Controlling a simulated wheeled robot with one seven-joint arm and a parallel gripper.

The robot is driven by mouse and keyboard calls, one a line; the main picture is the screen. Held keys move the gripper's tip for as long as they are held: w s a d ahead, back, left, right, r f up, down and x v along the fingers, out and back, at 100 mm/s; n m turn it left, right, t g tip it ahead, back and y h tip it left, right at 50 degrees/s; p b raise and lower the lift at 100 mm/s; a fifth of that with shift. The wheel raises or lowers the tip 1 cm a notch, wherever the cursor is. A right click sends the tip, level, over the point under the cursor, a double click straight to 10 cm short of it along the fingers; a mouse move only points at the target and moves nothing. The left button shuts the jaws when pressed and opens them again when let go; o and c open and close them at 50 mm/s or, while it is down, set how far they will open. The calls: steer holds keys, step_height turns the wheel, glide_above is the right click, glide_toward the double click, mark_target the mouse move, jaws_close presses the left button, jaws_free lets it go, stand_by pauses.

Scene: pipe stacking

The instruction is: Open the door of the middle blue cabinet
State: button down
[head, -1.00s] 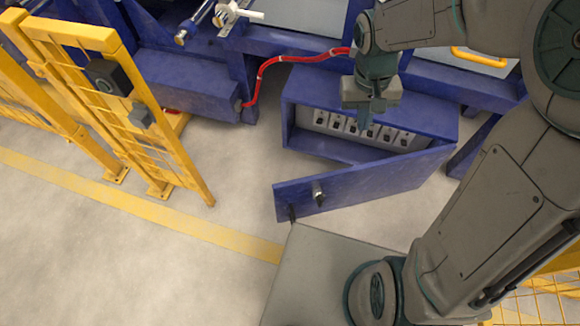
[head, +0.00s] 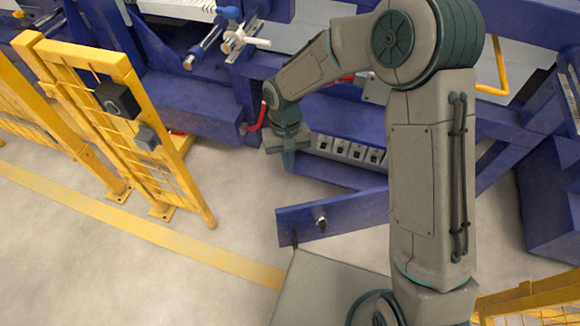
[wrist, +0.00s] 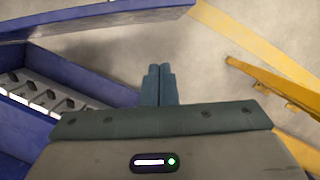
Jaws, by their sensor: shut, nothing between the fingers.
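The middle blue cabinet (head: 340,175) stands with its door (head: 340,215) swung wide open toward me. The door has a dark handle (head: 320,222) near its free end. Inside is a row of switches (head: 345,148), partly hidden behind my arm. My gripper (head: 290,160) is shut and empty, pointing down near the left end of the cabinet opening. In the wrist view my gripper (wrist: 159,85) has its fingers together over bare floor. There the cabinet interior (wrist: 45,100) lies at left and the door (wrist: 100,20) crosses the top, apart from the fingers.
A yellow fence gate (head: 120,120) stands at the left. A red hose (head: 256,122) runs behind my gripper. Another blue box (head: 555,200) stands at the right. The floor (head: 225,190) left of the door is clear.

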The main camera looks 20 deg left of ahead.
steer(key=s+d+f+b, duration=0.3)
steer(key=s+f, duration=0.2)
steer(key=f, duration=0.2)
steer(key=shift+d+f, duration=0.1)
steer(key=shift+d, duration=0.05)
stand_by(0.4)
